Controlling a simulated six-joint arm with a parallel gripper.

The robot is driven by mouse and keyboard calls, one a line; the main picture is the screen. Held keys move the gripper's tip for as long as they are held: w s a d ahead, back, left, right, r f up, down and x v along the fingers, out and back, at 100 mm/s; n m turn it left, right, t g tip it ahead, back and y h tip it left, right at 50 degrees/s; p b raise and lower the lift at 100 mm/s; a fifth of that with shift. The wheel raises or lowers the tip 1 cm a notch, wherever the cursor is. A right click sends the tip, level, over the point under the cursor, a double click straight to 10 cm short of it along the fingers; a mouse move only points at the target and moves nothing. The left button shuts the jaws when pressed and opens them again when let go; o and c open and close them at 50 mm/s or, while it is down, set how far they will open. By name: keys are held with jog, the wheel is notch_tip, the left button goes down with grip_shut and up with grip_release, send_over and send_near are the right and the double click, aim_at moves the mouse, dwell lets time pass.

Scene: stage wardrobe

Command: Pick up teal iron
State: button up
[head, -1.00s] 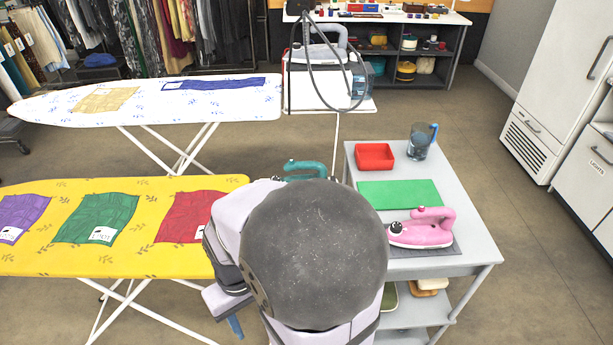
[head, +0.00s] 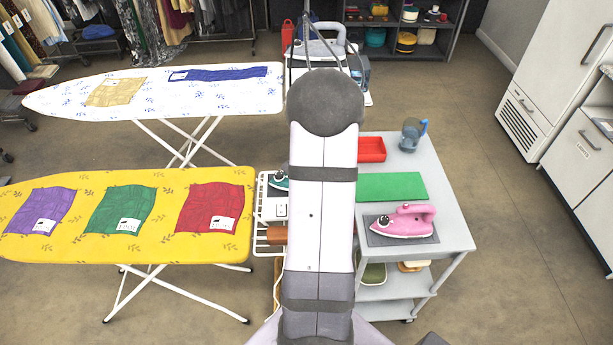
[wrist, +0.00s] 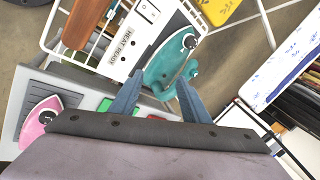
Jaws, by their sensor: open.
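The teal iron (wrist: 168,68) lies ahead of my gripper (wrist: 155,98) in the wrist view, on a white rack beside a panel marked HEAT READY (wrist: 128,42). Its dial and handle face my camera. In the head view only a small part of the teal iron (head: 279,177) shows left of my arm, which hides the rest. My two blue-grey fingers are apart with nothing between them that I can see held. The gripper itself is hidden behind my arm in the head view.
A pink iron (head: 404,221) rests on a grey pad on the grey cart (head: 440,190), with a green mat (head: 391,187), red tray (head: 371,149) and blue jug (head: 413,134). The yellow ironing board (head: 120,254) stands left, the white one (head: 215,97) behind it.

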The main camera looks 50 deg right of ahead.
jog(key=w+d+r+m+h, duration=0.1)
jog(key=d+r+m+h, duration=0.1)
jog(key=d+m, duration=0.25)
jog(key=shift+m+t, duration=0.3)
jog(key=shift+m, duration=0.25)
jog(key=b+x, duration=0.1)
jog(key=x, duration=0.2)
jog(key=a+b+x, duration=0.1)
jog(key=x, duration=0.2)
jog(key=shift+w+a+f, duration=0.1)
jog(key=shift+w, duration=0.05)
jog(key=shift+w+d+f, duration=0.25)
jog(key=shift+f, duration=0.25)
grip_shut()
jog(key=shift+r, duration=0.15)
